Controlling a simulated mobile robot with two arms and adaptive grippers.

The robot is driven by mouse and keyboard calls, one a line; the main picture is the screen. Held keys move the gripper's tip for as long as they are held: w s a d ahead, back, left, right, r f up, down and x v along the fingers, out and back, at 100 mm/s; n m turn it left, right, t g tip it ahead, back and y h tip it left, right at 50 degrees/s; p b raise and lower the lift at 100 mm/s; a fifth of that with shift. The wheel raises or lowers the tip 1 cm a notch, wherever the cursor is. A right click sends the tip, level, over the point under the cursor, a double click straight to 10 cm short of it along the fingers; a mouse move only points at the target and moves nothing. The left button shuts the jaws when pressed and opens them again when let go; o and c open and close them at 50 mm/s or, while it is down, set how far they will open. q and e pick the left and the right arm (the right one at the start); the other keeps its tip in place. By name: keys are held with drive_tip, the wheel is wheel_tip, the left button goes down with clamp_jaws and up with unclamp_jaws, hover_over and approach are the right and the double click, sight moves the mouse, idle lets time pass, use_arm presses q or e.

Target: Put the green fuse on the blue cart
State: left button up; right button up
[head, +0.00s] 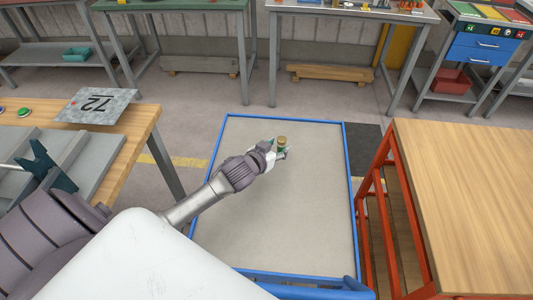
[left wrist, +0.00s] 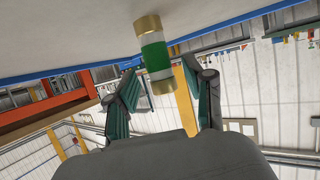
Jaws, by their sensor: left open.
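The green fuse (head: 282,140) has brass-coloured ends and appears to stand upright on the grey top of the blue cart (head: 270,222). In the left wrist view the fuse (left wrist: 155,55) shows its green band, white edges and both brass ends, one against the cart's top. My left gripper (head: 279,152) reaches over the cart from the left. Its two fingers are spread, one on each side of the fuse's near end, with visible gaps. The lower part of the fuse is partly hidden by the fingers in the head view. My right gripper is in neither view.
A wooden-topped table with a red frame (head: 470,190) stands right of the cart. Several workbenches line the back. The rest of the cart's top is clear.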

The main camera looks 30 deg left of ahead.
use_arm(q)
drive_tip(key=v, duration=0.9)
drive_tip(key=shift+a, duration=0.1)
